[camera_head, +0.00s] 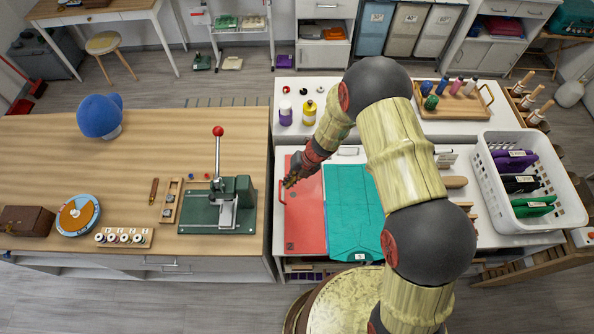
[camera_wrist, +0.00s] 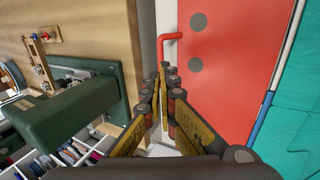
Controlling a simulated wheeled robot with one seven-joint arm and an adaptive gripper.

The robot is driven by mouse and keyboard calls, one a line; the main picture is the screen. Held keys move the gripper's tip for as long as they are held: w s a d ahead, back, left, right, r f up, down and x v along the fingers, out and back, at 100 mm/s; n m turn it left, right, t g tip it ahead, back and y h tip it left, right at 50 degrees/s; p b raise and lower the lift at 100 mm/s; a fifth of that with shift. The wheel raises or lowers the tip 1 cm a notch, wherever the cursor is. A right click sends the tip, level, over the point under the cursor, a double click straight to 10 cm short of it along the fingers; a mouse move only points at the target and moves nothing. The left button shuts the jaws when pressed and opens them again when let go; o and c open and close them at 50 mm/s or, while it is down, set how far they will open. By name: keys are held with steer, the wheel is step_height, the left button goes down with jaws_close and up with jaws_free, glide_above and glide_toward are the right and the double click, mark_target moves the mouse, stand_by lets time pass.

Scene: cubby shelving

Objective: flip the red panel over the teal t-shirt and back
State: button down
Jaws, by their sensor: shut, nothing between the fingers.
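The red panel (camera_head: 307,225) lies flat to the left of the teal t-shirt (camera_head: 350,215), which is spread flat. The panel also shows in the wrist view (camera_wrist: 232,75), with two grey dots and a red handle (camera_wrist: 168,40) on its left edge. A strip of the teal t-shirt (camera_wrist: 290,125) shows at the right of the wrist view. My gripper (camera_head: 289,183) is over the panel's left edge, near the handle. In the wrist view my gripper (camera_wrist: 165,70) is shut and empty, its tips just short of the handle; whether they touch the panel is unclear.
A green press (camera_head: 225,200) with a red-knobbed lever stands on the wooden table (camera_head: 190,130) to the left. Yellow and purple bottles (camera_head: 309,112) stand behind the panel. A white basket (camera_head: 560,205) is at the right. My arm covers part of the counter right of the shirt.

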mark_target(280, 189)
steer(key=shift+x, duration=2.5)
steer(key=shift+a, duration=0.1)
steer(key=shift+r, duration=0.15)
